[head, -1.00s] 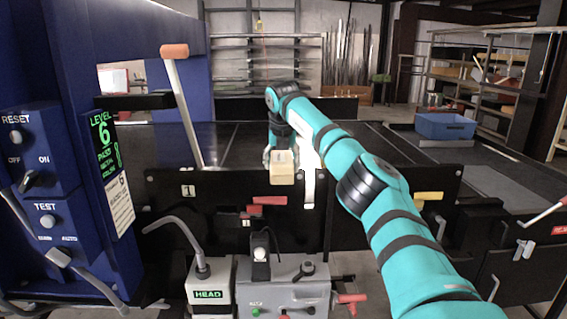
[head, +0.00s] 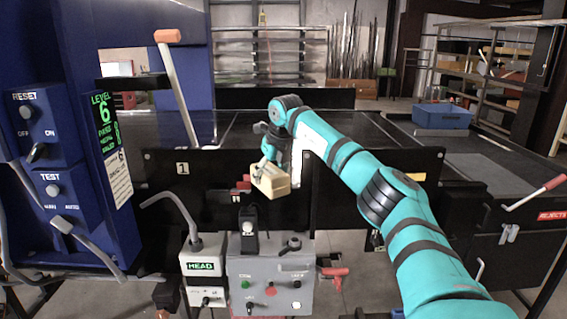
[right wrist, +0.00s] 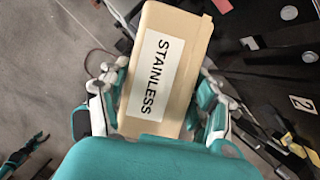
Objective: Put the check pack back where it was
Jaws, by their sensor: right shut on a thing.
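The check pack is a cream block (head: 271,183). In the right wrist view it shows a white label reading STAINLESS (right wrist: 153,75). My right gripper (head: 270,157) is shut on it, with a finger on each side of the pack in the right wrist view (right wrist: 158,98). The pack hangs tilted in front of the black conveyor side panel, above the grey control box. A small teal and black part at the lower left of the right wrist view looks like my left gripper (right wrist: 25,152); its jaws are unclear. The head view does not show it.
The grey control box (head: 270,275) and the HEAD unit (head: 203,265) with its curved lamp arm stand below the pack. A blue cabinet (head: 60,130) with a lever (head: 180,95) is at left. A blue bin (head: 442,116) sits at right. A REJECTS handle (head: 535,192) sticks out at right.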

